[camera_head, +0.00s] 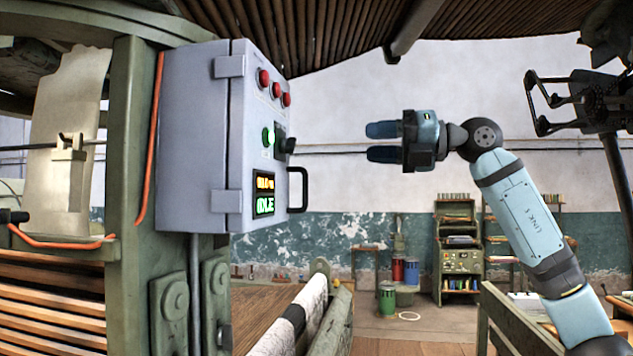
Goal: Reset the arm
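My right arm (528,215) comes in from the lower right and reaches up and to the left. Its gripper (372,142) points left at about the height of the knob on the control box. Its two blue fingers are apart with nothing between them, so it is open and empty. It is clear of the box, with a gap of wall showing between them. My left gripper is not in view.
A grey control box (190,140) on a green post has red buttons (276,90), a lit green button (269,137), a black knob (284,145), a handle (298,190) and a display (264,193) reading IDLE. A roller (300,315) lies below. Shelves (459,250) stand far back.

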